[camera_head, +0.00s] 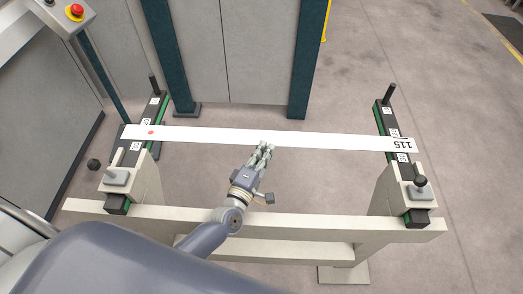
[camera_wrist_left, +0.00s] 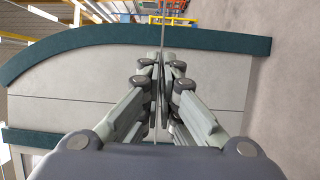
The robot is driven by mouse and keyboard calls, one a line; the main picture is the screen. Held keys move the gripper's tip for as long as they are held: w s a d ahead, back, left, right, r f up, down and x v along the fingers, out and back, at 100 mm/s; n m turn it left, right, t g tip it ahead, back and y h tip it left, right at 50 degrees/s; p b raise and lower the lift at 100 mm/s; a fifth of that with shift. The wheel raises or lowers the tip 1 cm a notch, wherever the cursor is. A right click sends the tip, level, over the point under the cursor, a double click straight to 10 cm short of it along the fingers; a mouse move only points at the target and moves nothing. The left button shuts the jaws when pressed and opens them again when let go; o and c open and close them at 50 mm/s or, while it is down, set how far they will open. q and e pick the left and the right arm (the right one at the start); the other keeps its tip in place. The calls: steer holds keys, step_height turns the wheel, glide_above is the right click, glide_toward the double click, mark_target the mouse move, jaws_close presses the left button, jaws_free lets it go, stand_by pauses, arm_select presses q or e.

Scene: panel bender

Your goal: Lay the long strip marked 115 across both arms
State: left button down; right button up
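The long white strip (camera_head: 325,139) spans from left to right over both arms, with "115" upside down at its right end and a red dot near its left end. Its left end lies over the left arm (camera_head: 153,108), its right end over the right arm (camera_head: 384,115). I cannot tell whether it touches them or hovers just above. My left gripper (camera_head: 266,148) is at the strip's near edge, around the middle. In the left wrist view the fingers (camera_wrist_left: 161,85) are closed on both sides of the thin strip (camera_wrist_left: 163,32), seen edge-on. My right gripper is out of view.
Both arms bear black posts and small white labels. Grey clamp-like blocks (camera_head: 117,177) and (camera_head: 420,192) stand at their near ends. A beige beam (camera_head: 300,224) joins the supports in front. Dark teal columns (camera_head: 307,60) and grey panels stand behind. Open floor lies to the right.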

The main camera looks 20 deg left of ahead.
mark_target(269, 132)
arm_select(q)
steer(key=shift+w+a, duration=0.1)
steer(key=shift+w, duration=0.25)
arm_select(e)
steer(key=shift+w+a+f, duration=0.1)
steer(key=shift+w+a, duration=0.1)
steer(key=shift+a, duration=0.15)
arm_select(q)
steer(key=shift+w+a, duration=0.15)
steer(key=shift+w, duration=0.35)
arm_select(e)
steer(key=shift+d+f, duration=0.15)
steer(key=shift+d, duration=0.15)
arm_select(q)
steer(key=shift+w+a+b, duration=0.2)
steer(key=shift+w+b, duration=0.25)
steer(key=shift+w, duration=0.3)
arm_select(e)
steer(key=shift+a+f, duration=0.2)
steer(key=shift+f, duration=0.05)
arm_select(q)
steer(key=shift+w+a+b, duration=0.25)
steer(key=shift+w+b, duration=0.05)
steer(key=shift+w, duration=0.55)
arm_select(e)
steer(key=shift+d+f, duration=0.2)
steer(key=shift+f, duration=0.05)
stand_by(0.7)
